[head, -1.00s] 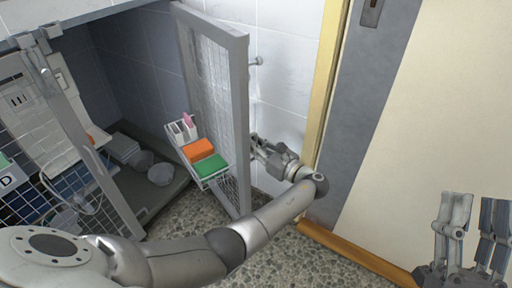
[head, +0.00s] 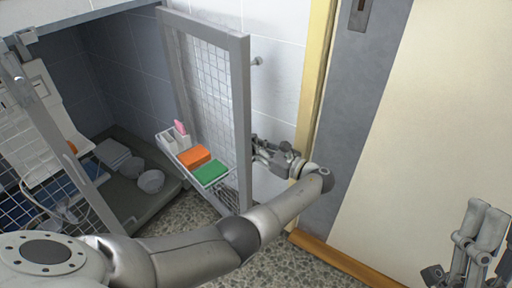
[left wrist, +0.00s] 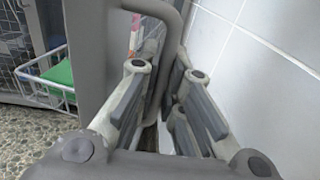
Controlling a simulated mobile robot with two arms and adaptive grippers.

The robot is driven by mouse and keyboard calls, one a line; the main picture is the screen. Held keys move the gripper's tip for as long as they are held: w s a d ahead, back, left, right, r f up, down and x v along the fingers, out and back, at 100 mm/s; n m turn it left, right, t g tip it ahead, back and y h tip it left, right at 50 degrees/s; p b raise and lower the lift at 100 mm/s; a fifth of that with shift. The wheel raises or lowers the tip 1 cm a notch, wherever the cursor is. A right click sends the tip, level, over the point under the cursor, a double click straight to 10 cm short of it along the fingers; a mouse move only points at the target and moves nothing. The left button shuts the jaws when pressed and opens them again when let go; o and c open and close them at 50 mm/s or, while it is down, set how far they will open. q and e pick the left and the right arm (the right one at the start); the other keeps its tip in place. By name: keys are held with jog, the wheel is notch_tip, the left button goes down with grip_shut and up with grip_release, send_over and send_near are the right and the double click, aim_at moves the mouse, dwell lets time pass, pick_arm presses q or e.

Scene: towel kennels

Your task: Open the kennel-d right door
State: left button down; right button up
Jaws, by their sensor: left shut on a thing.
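The kennel's right door (head: 243,110) is a grey frame with wire mesh. In the head view it stands swung wide open, away from the kennel interior, near the tiled wall. My left gripper (head: 268,153) is at the wall side of the door's free edge. In the left wrist view my left gripper (left wrist: 160,105) is shut on a bent grey bar handle (left wrist: 172,50), with the door frame (left wrist: 95,60) just to its left. My right gripper (head: 478,245) is at the bottom right, empty with fingers apart, and partly cut off.
A wire basket on the door holds an orange block (head: 194,156), a green block (head: 210,172) and a white holder (head: 175,140). Another mesh door (head: 60,150) stands left. Bowls (head: 151,181) lie inside the kennel. A small wall stub (head: 258,61) is close behind the door.

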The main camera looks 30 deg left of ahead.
pick_arm(q)
jog(key=c, duration=1.8)
grip_release()
jog(key=d, duration=0.4)
jog(key=s+d, duration=0.1)
jog(key=d, duration=0.7)
jog(key=shift+s, duration=0.3)
jog(key=shift+a, duration=0.1)
